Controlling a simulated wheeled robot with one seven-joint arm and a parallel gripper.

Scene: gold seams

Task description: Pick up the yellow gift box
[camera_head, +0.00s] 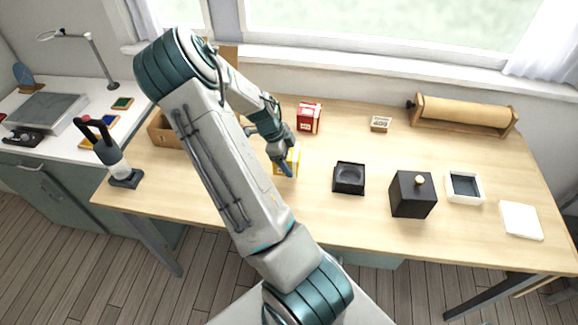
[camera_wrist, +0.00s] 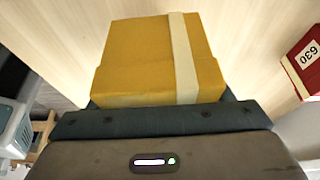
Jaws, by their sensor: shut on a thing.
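The yellow gift box (camera_head: 292,160) is on or just above the wooden table, left of the black square tray. In the wrist view the yellow gift box (camera_wrist: 150,55) fills the upper middle, with a pale ribbon band down its right side. My gripper (camera_head: 285,163) reaches down over it and is shut on it. In the wrist view the dark gripper body (camera_wrist: 160,120) covers the near end of the box. I cannot tell from these views whether the box is clear of the table.
A red box (camera_head: 309,118) stands behind the gift box; it also shows in the wrist view (camera_wrist: 304,62). The black tray (camera_head: 349,178), a black box with a gold knob (camera_head: 412,194) and a white tray (camera_head: 464,187) lie to the right. A brown carton (camera_head: 163,129) stands left.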

